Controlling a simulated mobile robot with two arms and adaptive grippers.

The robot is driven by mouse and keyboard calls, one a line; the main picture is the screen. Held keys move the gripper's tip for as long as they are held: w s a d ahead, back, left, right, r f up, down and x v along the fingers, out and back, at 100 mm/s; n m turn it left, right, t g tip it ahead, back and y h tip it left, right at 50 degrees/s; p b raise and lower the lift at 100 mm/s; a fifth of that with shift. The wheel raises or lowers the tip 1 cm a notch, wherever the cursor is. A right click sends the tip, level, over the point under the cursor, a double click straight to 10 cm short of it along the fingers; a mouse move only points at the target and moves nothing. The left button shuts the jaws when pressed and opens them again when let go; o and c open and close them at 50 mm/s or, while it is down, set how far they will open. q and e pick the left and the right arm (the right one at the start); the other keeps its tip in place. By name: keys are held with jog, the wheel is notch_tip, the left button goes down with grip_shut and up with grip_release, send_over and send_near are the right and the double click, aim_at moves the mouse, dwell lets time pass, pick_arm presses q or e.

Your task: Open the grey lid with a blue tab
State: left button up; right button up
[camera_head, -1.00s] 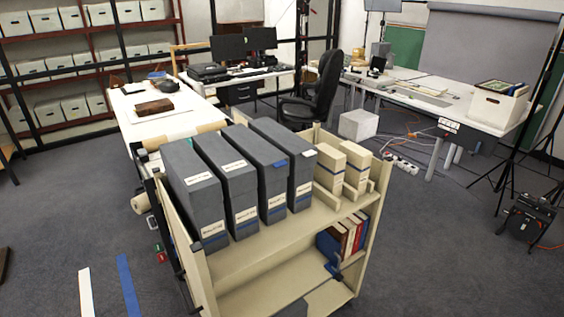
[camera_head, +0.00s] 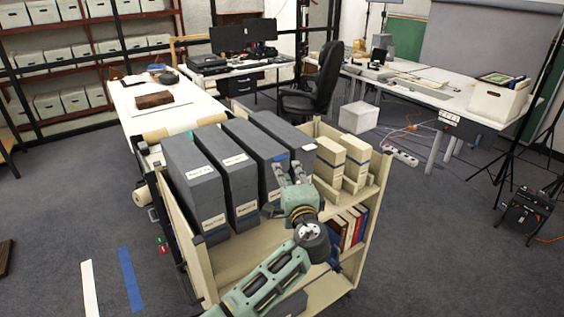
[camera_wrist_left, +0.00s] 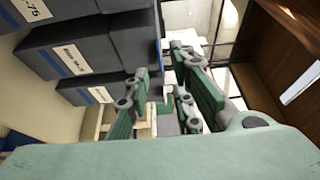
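The grey box with a blue tab (camera_head: 281,157) at its lid's front top edge is third from the left in a row of upright grey boxes on the cart. Its grey lid (camera_head: 255,140) lies closed on top. My left gripper (camera_head: 287,170) is just in front of the tab, fingers pointing up and apart, and hides part of the box front and the box to its right. In the left wrist view the open fingers (camera_wrist_left: 160,78) have nothing visible gripped between them, and box fronts with labels (camera_wrist_left: 72,60) show to the left. Whether a finger touches the tab cannot be told. My right gripper is out of view.
Other grey boxes (camera_head: 195,175) stand close on the left, and one more on the right. Two cream boxes (camera_head: 330,158) stand further right on the cart's top shelf (camera_head: 235,255). Books (camera_head: 352,225) are on the shelf below.

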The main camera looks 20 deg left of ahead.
aim_at(281, 160)
pick_arm(q)
jog(key=p+x, duration=0.1)
jog(key=x, duration=0.5)
jog(key=shift+w+a, duration=0.25)
jog(key=shift+w, duration=0.05)
jog(key=shift+f, duration=0.1)
grip_shut()
